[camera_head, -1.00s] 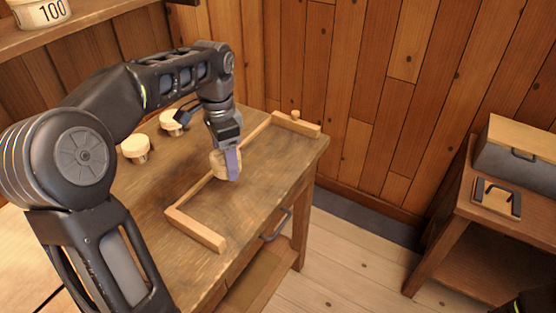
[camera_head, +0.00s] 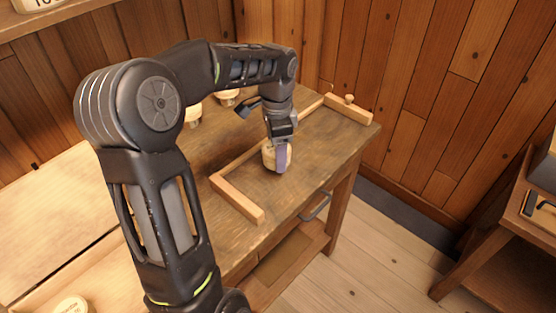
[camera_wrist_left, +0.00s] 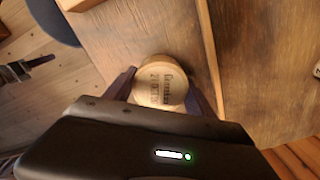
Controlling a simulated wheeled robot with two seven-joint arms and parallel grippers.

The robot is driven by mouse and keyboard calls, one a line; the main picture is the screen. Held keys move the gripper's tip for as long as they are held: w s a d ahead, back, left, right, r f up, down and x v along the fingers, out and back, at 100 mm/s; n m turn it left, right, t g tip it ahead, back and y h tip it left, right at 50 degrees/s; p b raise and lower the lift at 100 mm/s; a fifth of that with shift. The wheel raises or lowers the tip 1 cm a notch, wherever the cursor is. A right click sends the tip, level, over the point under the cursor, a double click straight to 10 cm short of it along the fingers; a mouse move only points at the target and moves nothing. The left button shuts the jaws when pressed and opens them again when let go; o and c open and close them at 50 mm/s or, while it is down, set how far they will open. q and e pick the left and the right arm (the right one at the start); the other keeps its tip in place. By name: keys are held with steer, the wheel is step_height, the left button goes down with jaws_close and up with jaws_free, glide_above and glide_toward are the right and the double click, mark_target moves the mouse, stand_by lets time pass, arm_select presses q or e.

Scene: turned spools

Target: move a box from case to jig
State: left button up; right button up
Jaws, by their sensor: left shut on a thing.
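My left gripper (camera_head: 279,158) is shut on a round pale wooden box (camera_head: 268,156). In the left wrist view the box (camera_wrist_left: 160,84) sits between the two dark fingers, its printed lid facing the camera. The jig (camera_head: 238,198) is a pale wooden rail frame on the workbench. The box is at the inner side of its long rail, between the two end pieces. I cannot tell whether it touches the bench. An open wooden case, partly cut off at bottom left, holds another round box (camera_head: 72,305).
Round pale pieces (camera_head: 227,97) stand on the workbench (camera_head: 310,170) behind the jig, partly hidden by my arm. A side table (camera_head: 490,245) stands at the right with a grey-fronted chest. The bench's front right is clear.

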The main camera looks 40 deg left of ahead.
arm_select(q)
steer(key=shift+f, duration=1.85)
steer(key=shift+f, duration=0.15)
steer(key=o, duration=1.3)
step_height(320, 180, up, 12)
steer(key=shift+r, duration=0.2)
